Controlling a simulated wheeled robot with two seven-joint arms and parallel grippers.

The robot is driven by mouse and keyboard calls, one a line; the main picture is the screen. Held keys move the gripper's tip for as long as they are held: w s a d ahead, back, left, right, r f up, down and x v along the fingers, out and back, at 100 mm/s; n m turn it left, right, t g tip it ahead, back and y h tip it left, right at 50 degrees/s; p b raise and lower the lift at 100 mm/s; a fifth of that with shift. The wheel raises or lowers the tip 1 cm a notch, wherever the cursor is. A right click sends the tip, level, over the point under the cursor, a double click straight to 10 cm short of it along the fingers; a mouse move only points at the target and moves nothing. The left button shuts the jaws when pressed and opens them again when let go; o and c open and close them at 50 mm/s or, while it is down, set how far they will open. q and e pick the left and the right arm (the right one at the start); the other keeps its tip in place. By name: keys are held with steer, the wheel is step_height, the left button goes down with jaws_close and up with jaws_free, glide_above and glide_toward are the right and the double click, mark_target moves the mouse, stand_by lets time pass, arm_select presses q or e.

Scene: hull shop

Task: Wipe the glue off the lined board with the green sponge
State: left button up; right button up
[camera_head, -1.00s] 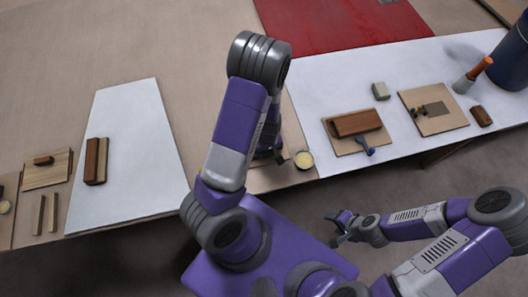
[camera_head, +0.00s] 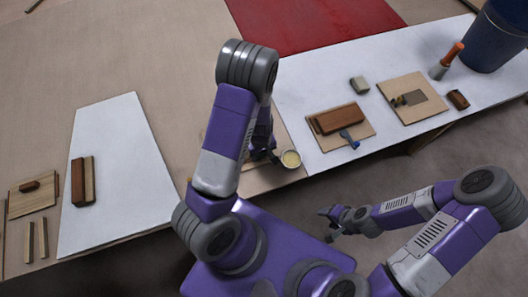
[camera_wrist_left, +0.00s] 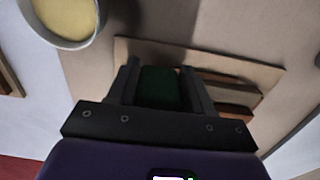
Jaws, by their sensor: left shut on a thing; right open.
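My left gripper (camera_head: 266,156) reaches down over the table, mostly hidden behind its own arm in the head view. In the left wrist view its fingers (camera_wrist_left: 160,85) are shut on the dark green sponge (camera_wrist_left: 159,88). Below the sponge lies a light brown board (camera_wrist_left: 140,48), with reddish-brown wooden pieces (camera_wrist_left: 230,95) beside the fingers. In the head view only a part of a tan board (camera_head: 262,180) shows past my arm. I cannot make out lines or glue. My right gripper (camera_head: 328,225) is open and empty, in front of the table.
A cup of pale yellow stuff (camera_head: 291,159) stands close right of the left gripper; it also shows in the wrist view (camera_wrist_left: 66,18). Right lie a board with a brown block (camera_head: 340,119), another board (camera_head: 430,108) and a blue bin (camera_head: 495,40). White sheet (camera_head: 125,185) at left is partly free.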

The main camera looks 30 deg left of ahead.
arm_select(q)
steer(key=shift+s+a, duration=1.1)
steer(key=shift+s, duration=0.15)
steer(key=shift+s+a+b, duration=0.45)
steer(key=shift+s+a, duration=0.2)
steer(key=shift+s, duration=0.2)
step_height(320, 180, up, 7)
steer(key=p, duration=0.6)
steer(key=shift+p, duration=0.3)
